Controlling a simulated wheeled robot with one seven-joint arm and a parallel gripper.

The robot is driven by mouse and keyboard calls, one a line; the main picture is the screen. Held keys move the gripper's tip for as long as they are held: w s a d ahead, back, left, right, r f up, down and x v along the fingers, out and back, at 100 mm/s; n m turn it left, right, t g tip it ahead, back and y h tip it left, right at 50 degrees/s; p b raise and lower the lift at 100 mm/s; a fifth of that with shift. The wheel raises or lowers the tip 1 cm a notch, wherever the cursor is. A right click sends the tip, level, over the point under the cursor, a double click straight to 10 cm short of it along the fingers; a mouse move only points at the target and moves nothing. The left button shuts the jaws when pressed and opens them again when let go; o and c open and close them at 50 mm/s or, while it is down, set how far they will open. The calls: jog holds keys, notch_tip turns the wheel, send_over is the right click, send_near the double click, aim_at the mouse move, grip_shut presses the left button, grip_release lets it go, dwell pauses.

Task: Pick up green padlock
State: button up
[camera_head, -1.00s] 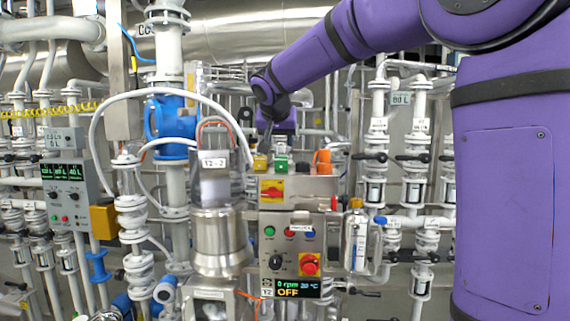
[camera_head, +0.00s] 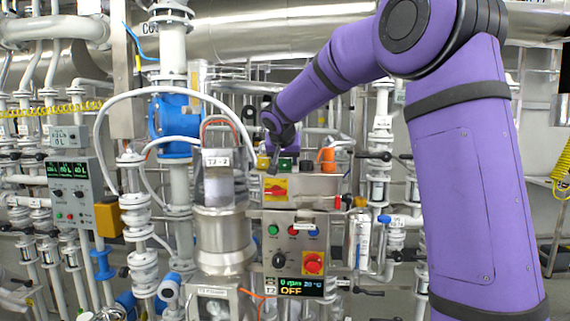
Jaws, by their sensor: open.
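The green padlock (camera_head: 285,164) sits on top of the grey switch box with the red and yellow rotary switch, in the middle of the head view. It stands in a row with a yellow padlock (camera_head: 263,162) on its left and an orange one (camera_head: 328,158) on its right. My gripper (camera_head: 274,164) is at the row, in front of the gap between the yellow and green padlocks, and partly covers the green one. Its jaws are open and small in the picture. I cannot tell whether a finger touches the green padlock.
The switch box (camera_head: 308,187) stands above a control panel (camera_head: 294,232) with buttons and a red emergency stop. A steel vessel (camera_head: 222,240) with a clear top stands close on the left. A clear bottle (camera_head: 362,245) is at the right. Pipes and valves fill the background.

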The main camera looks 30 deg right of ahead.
jog(key=c, duration=0.6)
